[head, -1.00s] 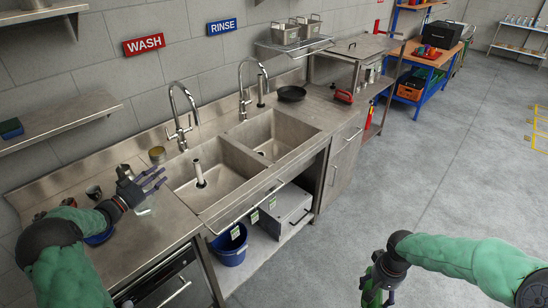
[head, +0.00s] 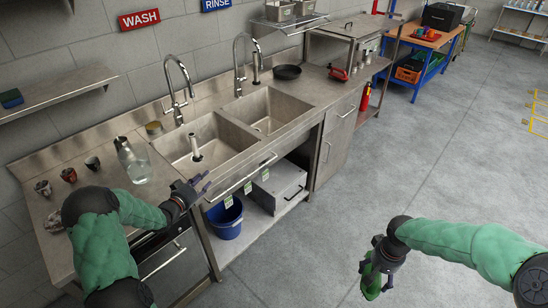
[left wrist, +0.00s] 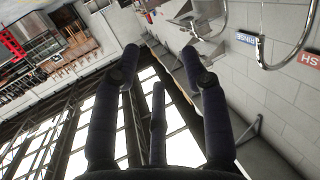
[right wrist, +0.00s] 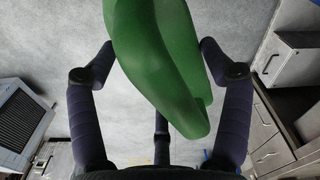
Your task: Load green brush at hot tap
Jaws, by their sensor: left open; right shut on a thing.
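The green brush (head: 370,282) is in my right gripper (head: 374,268), held over the floor at the lower right of the head view. In the right wrist view the brush (right wrist: 165,60) fills the space between the fingers, which are shut on it. My left gripper (head: 200,187) is open and empty, by the front edge of the left sink; its spread fingers (left wrist: 158,70) also show in the left wrist view. A tall chrome tap (head: 178,95) stands under the WASH sign (head: 139,19), and another tap (head: 240,70) under the RINSE sign (head: 214,4). No mark shows which is hot.
The left sink (head: 212,140) holds an upright pale pipe (head: 195,148). A glass jug (head: 135,162) and several small cups stand on the left counter. A black pan (head: 287,72) lies right of the sinks. A blue bucket (head: 224,218) is below.

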